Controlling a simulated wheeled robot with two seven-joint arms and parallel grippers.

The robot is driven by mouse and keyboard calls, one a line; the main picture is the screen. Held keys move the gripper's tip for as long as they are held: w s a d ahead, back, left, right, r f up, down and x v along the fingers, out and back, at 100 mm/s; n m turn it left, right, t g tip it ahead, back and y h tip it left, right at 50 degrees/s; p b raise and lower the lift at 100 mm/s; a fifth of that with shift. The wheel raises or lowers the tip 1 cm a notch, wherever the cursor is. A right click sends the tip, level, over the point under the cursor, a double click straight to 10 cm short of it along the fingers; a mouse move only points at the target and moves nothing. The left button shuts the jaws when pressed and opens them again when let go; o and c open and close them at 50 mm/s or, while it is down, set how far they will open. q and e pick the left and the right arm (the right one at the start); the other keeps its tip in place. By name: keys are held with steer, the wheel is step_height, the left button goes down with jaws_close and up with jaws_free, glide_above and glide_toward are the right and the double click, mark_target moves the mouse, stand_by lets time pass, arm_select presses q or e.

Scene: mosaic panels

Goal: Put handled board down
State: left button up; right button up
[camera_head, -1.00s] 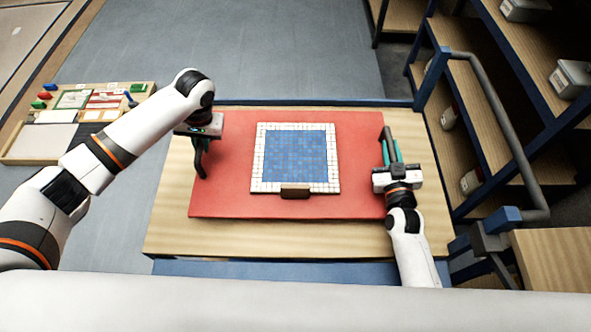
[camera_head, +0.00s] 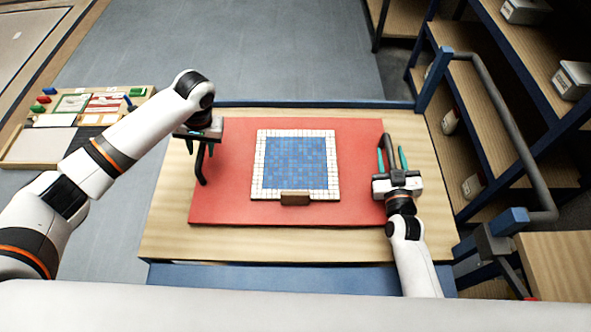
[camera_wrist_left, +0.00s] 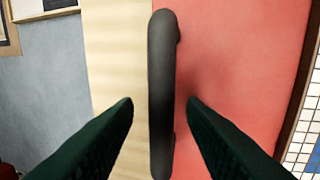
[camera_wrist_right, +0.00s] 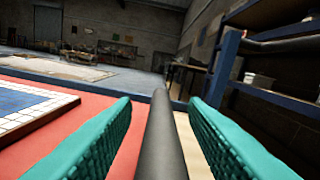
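The handled board is a red panel (camera_head: 225,165) lying on the wooden table, with a dark handle on its left and right sides. My left gripper (camera_head: 200,150) is open, its fingers apart on either side of the left handle (camera_wrist_left: 160,95), with gaps on both sides in the left wrist view. My right gripper (camera_head: 392,157) is open around the right handle (camera_head: 388,143); in the right wrist view that handle (camera_wrist_right: 162,140) stands between the spread teal fingers, apart from both. A blue mosaic with a white tile border (camera_head: 295,162) lies on the board.
A small brown block (camera_head: 295,198) sits at the mosaic's front edge. The wooden table top (camera_head: 170,220) shows around the board. Blue-framed shelves (camera_head: 475,120) stand at right. A tray of coloured pieces (camera_head: 30,148) lies at far left, partly behind my left arm.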

steer(key=shift+s, duration=0.2)
arm_select(q)
step_height(320, 180, up, 10)
steer(key=d, duration=0.2)
steer(key=shift+r, duration=0.25)
arm_select(e)
steer(key=s, duration=1.1)
steer(key=shift+s+d, duration=0.2)
steer(key=shift+s, duration=0.15)
